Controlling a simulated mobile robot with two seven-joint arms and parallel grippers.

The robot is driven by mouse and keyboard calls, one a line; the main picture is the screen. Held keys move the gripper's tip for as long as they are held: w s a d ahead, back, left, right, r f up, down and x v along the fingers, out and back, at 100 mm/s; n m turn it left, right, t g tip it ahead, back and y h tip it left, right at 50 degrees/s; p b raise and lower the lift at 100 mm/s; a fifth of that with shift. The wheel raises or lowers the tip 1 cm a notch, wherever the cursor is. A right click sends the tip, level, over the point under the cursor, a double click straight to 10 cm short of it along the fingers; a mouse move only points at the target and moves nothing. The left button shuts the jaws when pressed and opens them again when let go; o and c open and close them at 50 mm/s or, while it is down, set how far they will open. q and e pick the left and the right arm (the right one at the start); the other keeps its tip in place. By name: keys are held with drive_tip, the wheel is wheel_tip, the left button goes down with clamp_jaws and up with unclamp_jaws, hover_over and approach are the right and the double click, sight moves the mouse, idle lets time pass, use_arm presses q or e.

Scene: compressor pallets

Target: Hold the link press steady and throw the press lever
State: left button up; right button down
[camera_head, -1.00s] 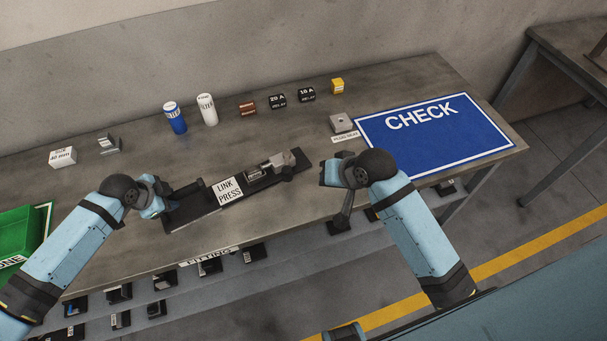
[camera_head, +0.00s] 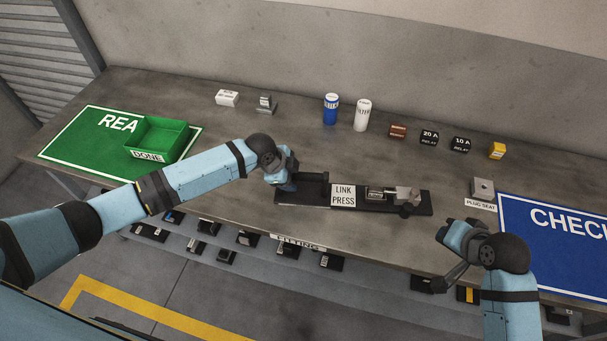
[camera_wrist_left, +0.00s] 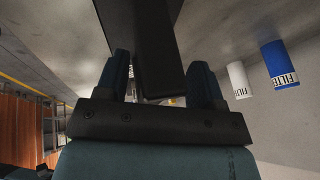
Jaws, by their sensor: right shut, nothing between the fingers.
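The link press (camera_head: 384,202) is a long dark base with a white label and a grey metal mechanism at its right end. It lies on the grey workbench. A dark bar (camera_head: 313,177) stands out at its left end. I cannot clearly tell which part is the lever.
A green bin (camera_head: 160,138) stands on a green mat at left; a blue CHECK mat (camera_head: 560,240) is at right. Parts sit on a lower shelf.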

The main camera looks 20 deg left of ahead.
use_arm(q)
drive_tip(key=shift+d+r, duration=0.1)
drive_tip(key=shift+r, duration=0.1)
drive_tip(key=shift+s+r, duration=0.1)
drive_tip(key=shift+r, duration=0.15)
drive_tip(key=v, duration=1.1)
drive_tip(key=s+d+f+n+t+h+p, duration=0.1)
drive_tip(key=s+d+f+n+t+h, duration=0.1)
drive_tip(key=s+d+f+n+t, duration=0.4)
drive_tip(key=s+a+f+n+y, duration=0.1)
drive_tip(key=s+f+n, duration=0.1)
drive_tip(key=s, duration=0.6)
drive_tip(key=s+a+f+n+t+y+p, duration=0.1)
drive_tip(key=s+a+f+n, duration=0.1)
drive_tip(key=s+n, duration=0.3)
drive_tip(key=s, duration=0.4)
drive_tip(key=shift+s+f+y, duration=0.35)
drive_tip(key=shift+f+y, duration=0.05)
use_arm(e)
drive_tip(key=s+f+n+t, duration=0.2)
drive_tip(key=s+f+n, duration=0.1)
drive_tip(key=s, duration=0.4)
drive_tip(key=s+f+n+t, duration=0.2)
drive_tip(key=s+f+n, duration=0.1)
drive_tip(key=s+f, duration=0.2)
drive_tip(key=s, duration=0.2)
drive_tip(key=shift+s+a+f+t, duration=0.25)
drive_tip(key=shift+s+f+t, duration=0.05)
drive_tip(key=shift+s+f, duration=0.1)
